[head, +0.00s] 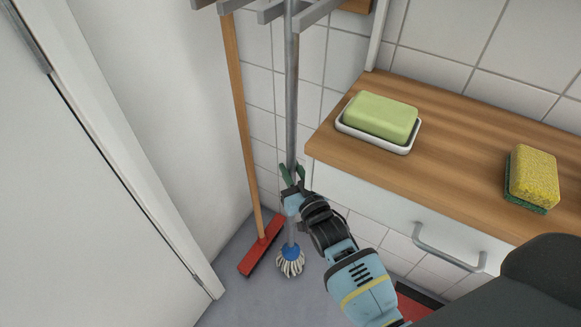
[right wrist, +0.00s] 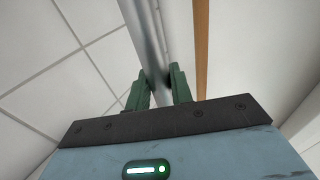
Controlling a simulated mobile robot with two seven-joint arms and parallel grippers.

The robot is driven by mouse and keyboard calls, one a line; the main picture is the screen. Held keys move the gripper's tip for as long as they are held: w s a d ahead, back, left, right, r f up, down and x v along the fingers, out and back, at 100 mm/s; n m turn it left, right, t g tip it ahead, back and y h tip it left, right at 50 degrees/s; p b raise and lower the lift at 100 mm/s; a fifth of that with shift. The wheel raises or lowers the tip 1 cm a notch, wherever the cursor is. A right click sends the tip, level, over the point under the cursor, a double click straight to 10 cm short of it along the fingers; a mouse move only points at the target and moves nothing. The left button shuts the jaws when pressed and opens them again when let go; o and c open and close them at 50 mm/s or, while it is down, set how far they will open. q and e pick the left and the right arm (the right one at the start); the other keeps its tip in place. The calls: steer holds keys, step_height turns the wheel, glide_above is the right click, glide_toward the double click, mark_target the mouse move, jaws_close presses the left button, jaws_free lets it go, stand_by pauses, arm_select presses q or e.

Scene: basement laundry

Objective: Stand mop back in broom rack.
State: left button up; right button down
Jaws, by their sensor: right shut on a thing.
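The mop (head: 292,110) stands upright in the corner, with a grey metal handle and a blue and white string head (head: 290,262) at or just above the floor. Its upper handle passes between the grey prongs of the broom rack (head: 300,12) at the top of the head view. My right gripper (head: 291,176) is shut on the mop handle, low down above the mop head. The right wrist view shows the handle (right wrist: 150,40) between the green fingers (right wrist: 158,88). My left gripper is not in view.
A red broom (head: 237,110) with a wooden handle hangs or stands left of the mop. A wooden counter (head: 455,135) above a drawer is on the right, with green soap in a white dish (head: 378,122) and a yellow sponge (head: 533,178). A white door (head: 80,190) is on the left.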

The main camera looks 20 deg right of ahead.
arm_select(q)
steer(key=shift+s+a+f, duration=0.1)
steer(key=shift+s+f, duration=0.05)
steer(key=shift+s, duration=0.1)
arm_select(e)
steer(key=shift+d+f, duration=0.1)
steer(key=c, duration=1.1)
jaws_free()
steer(key=shift+c, duration=0.2)
steer(key=shift+f, duration=0.15)
